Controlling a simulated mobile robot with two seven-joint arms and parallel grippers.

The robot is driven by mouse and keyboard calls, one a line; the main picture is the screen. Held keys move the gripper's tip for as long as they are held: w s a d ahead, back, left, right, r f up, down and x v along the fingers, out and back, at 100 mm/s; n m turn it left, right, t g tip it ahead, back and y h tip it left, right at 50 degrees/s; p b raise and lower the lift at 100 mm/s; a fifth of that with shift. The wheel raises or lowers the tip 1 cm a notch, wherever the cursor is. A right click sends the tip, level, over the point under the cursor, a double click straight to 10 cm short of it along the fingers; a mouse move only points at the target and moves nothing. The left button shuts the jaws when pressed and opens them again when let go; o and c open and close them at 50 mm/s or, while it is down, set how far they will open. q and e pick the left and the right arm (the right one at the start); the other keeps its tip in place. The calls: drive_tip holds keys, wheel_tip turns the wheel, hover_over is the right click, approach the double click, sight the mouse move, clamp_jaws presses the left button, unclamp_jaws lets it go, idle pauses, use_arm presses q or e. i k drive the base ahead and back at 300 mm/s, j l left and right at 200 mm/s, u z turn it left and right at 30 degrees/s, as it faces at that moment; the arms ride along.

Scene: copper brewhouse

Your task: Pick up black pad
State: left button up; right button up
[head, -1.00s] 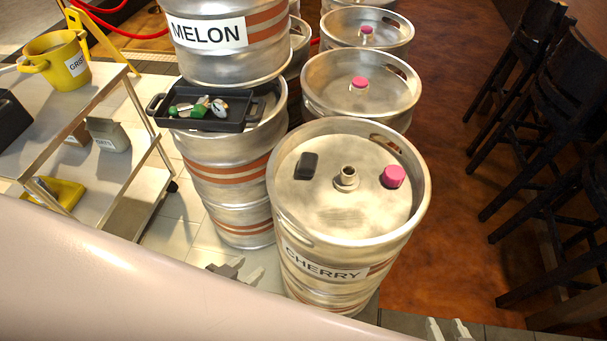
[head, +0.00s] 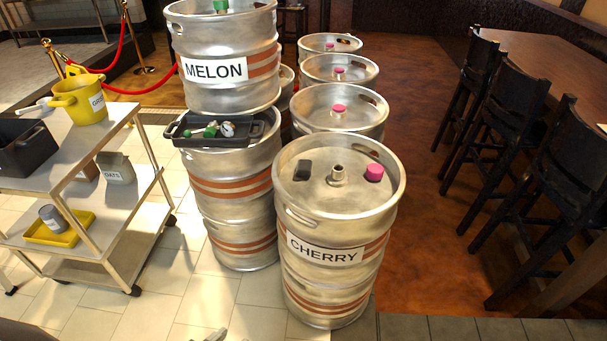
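The black pad (head: 304,170) lies on the top of the keg labelled CHERRY (head: 333,277), on the left side of its recessed lid. It is a small dark block with rounded corners. A bare metal neck stands in the middle of that lid, to the right of the pad. A pink cap (head: 374,173) sits farther right on the same lid. Only a small grey tip of my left gripper (head: 215,336) shows at the bottom edge, well below and apart from the pad; its opening cannot be seen. My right gripper is out of view.
A black tray (head: 176,131) with small items rests on the keg under the MELON keg (head: 213,99). More pink-capped kegs stand behind. A trolley (head: 110,126) is at left, dark bar chairs (head: 508,110) at right. Tiled floor lies open in front.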

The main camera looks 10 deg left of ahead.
sight(304, 169)
drive_tip(key=k+z, duration=0.15)
drive_tip(key=z, duration=0.35)
drive_tip(key=k+z, duration=0.1)
drive_tip(key=z, duration=0.35)
drive_tip(key=j+z, duration=0.1)
drive_tip(key=z, duration=1.05)
drive_tip(key=k+j, duration=0.1)
drive_tip(key=j, duration=0.3)
drive_tip(key=k+j, duration=0.15)
drive_tip(key=j, duration=0.25)
drive_tip(key=k+j, duration=0.1)
drive_tip(key=j, duration=0.25)
drive_tip(key=k+j, duration=0.1)
drive_tip(key=j, duration=0.3)
drive_tip(key=k+j, duration=0.15)
drive_tip(key=j, duration=0.25)
drive_tip(key=k+j, duration=0.1)
drive_tip(key=j, duration=0.3)
